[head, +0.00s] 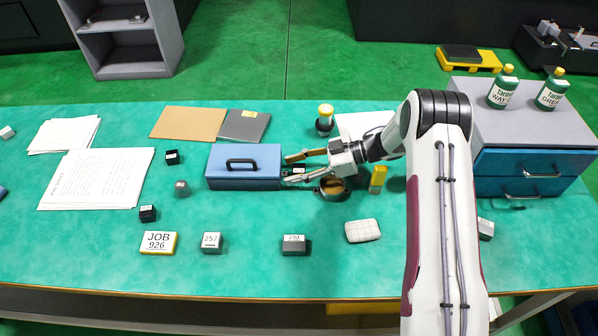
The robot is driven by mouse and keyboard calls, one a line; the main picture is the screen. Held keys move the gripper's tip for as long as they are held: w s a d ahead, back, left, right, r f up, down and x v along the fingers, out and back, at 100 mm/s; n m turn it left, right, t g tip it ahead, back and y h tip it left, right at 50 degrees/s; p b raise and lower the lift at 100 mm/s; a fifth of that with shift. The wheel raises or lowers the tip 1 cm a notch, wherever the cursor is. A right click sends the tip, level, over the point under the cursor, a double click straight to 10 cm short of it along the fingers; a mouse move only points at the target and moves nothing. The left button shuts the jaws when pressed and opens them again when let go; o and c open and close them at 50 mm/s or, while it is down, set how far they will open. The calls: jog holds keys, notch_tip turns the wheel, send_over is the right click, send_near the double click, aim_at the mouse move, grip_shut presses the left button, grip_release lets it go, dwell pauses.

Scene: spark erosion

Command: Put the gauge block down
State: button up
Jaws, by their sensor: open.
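My gripper (291,168) is open at the right end of a blue box with a black handle. A small dark block with a white label (299,170) shows between its two fingers, apparently the gauge block. I cannot tell whether a finger touches it or what it rests on. Similar small blocks stand elsewhere: a black one (172,157) and a grey one (181,187) left of the blue box, another black one (147,213) nearer the front, and grey labelled blocks (212,243) and (294,245) near the front edge.
The blue box (230,180) is left of my gripper, a round dish (333,188) just below it. A yellow object (378,178), white pad (362,231) and yellow-capped bottle (325,120) stand nearby. A drawer cabinet (520,128) is right.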

aim_at(295, 168)
dwell(0.4)
grip_shut()
jog(key=shift+r, duration=0.1)
jog(key=shift+r, duration=4.9)
